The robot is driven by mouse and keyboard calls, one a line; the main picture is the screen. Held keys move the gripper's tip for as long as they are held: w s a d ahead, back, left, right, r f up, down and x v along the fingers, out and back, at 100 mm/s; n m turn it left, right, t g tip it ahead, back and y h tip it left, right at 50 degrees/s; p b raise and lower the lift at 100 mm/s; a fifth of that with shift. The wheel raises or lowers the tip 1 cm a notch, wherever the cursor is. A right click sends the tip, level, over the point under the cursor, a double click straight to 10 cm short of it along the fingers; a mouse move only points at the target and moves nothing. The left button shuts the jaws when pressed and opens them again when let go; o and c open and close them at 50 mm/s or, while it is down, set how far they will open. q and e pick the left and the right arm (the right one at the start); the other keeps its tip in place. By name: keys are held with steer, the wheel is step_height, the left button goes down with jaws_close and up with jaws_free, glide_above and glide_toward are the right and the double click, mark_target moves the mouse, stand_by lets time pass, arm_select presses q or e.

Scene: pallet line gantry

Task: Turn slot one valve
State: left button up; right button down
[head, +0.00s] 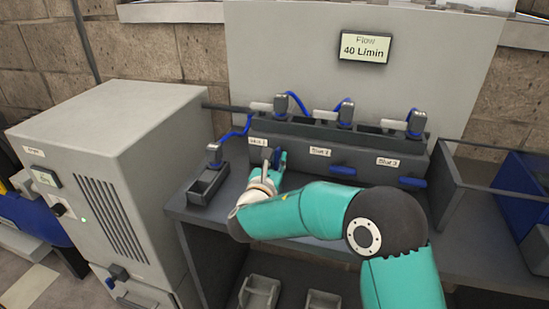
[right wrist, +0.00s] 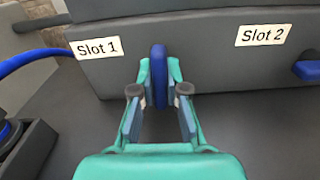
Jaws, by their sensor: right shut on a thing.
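The slot one valve handle (right wrist: 159,76) is blue and stands upright in the right wrist view, just right of the Slot 1 label (right wrist: 97,47). My right gripper (right wrist: 160,92) is shut on it, with one finger on each side. In the head view my right gripper (head: 274,160) is at the front of the grey slot block (head: 300,149), and it largely hides the handle. The Slot 2 handle (head: 343,170) and Slot 3 handle (head: 411,183) are blue and lie sideways. My left gripper is not in view.
A display (head: 365,47) on the back panel reads Flow 40 L/min. Grey units with blue hoses stand in the slot block. A small dark holder (head: 208,184) with a hose sits left of my right gripper. A grey cabinet (head: 115,150) stands at the left.

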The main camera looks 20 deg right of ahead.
steer(key=shift+w+r+n, duration=0.1)
steer(key=shift+r+n, duration=0.1)
steer(key=shift+n, duration=0.2)
steer(key=c, duration=1.2)
jaws_free()
steer(key=shift+f, duration=0.1)
steer(key=shift+a, duration=0.1)
steer(key=v, duration=1.2)
steer(key=shift+f, duration=0.1)
